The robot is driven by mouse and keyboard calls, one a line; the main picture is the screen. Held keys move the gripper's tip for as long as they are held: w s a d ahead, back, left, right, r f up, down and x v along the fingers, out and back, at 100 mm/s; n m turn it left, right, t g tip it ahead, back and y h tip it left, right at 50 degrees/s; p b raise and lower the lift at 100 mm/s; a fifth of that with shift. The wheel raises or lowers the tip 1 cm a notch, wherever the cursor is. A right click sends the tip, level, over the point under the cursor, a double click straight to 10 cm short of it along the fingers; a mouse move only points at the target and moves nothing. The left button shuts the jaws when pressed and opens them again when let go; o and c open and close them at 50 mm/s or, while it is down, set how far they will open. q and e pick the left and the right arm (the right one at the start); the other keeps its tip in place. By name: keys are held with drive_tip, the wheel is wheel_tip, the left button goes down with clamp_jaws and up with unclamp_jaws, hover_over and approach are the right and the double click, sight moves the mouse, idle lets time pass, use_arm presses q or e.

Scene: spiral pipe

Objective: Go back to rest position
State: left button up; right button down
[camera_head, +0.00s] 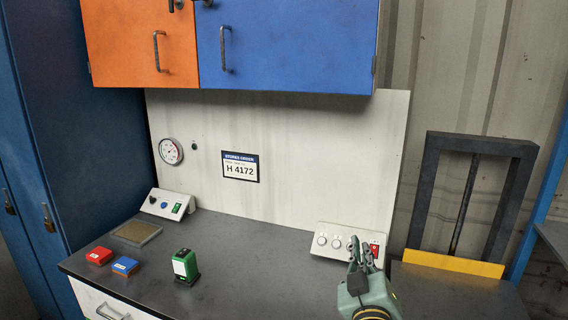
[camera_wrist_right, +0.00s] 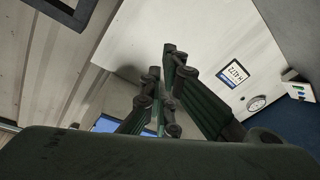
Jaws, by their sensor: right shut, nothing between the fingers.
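My right gripper (camera_head: 361,250) is at the lower right of the head view, in front of the white panel box with round knobs and a red switch (camera_head: 335,241). Its fingers point up and are shut with nothing between them. In the right wrist view the fingers of my right gripper (camera_wrist_right: 162,70) fill the middle, close together, with the pale back wall behind them. The gripper hides part of the panel box and the counter. My left gripper is not in view.
The dark counter (camera_head: 240,270) carries a green device (camera_head: 186,266), a red block (camera_head: 99,255), a blue block (camera_head: 125,266) and a control box (camera_head: 168,204). Orange (camera_head: 135,40) and blue (camera_head: 285,45) cabinets hang above. A dark frame with a yellow bar (camera_head: 453,262) stands right.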

drive_tip(key=s+d+f+m+g, duration=0.15)
drive_tip(key=s+f+g, duration=0.25)
drive_tip(key=s+f, duration=0.55)
drive_tip(key=s+d+f+m+g, duration=0.1)
drive_tip(key=s+d+f+g, duration=0.4)
drive_tip(key=f, duration=0.7)
drive_tip(key=s+a+f+g+y, duration=0.25)
drive_tip(key=s+f, duration=0.25)
drive_tip(key=s, duration=0.5)
drive_tip(key=s+a+f+g+y, duration=0.1)
drive_tip(key=s+f+g, duration=0.3)
drive_tip(key=s, duration=0.7)
wheel_tip(320, 180, down, 32)
drive_tip(key=s+b, duration=0.2)
drive_tip(key=b, duration=0.3)
drive_tip(key=s+d+f+g+b, duration=0.2)
drive_tip(key=s+d+f+b, duration=0.1)
drive_tip(key=s+f, duration=1.3)
drive_tip(key=shift+s+d+f, duration=0.15)
drive_tip(key=shift+s+f, duration=0.05)
drive_tip(key=shift+f, duration=0.6)
drive_tip(key=shift+n+h, duration=0.25)
